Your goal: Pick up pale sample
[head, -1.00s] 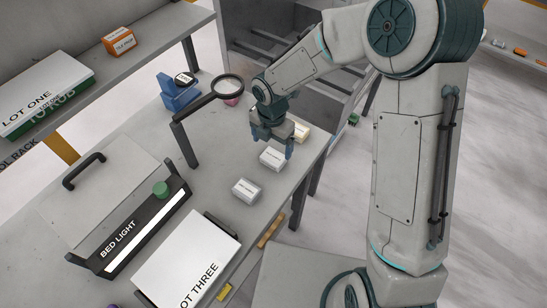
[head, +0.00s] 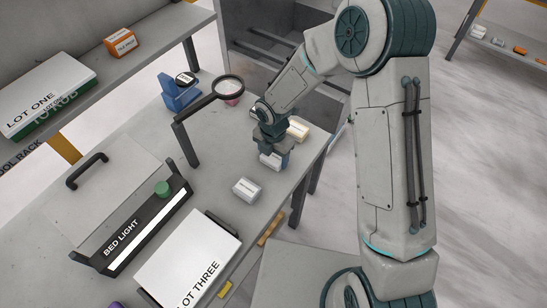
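Three small pale blocks lie along the right side of the bench. A white one (head: 269,162) is directly under my gripper (head: 274,160) and partly hidden by it. My fingers are lowered around this block, one finger showing at its right side. I cannot tell whether they touch or grip it. Another white block (head: 246,190) with a small label lies nearer. A cream block (head: 298,129) lies just behind my gripper. The labels are too small to read, so I cannot tell which is the pale sample.
A magnifier on a bent stand (head: 229,86) rises left of my gripper, over a pink item (head: 232,102). A blue holder (head: 179,95) stands farther back. The bed light (head: 140,225) and the LOT THREE box (head: 190,262) lie nearer. The bench's right edge is close to the blocks.

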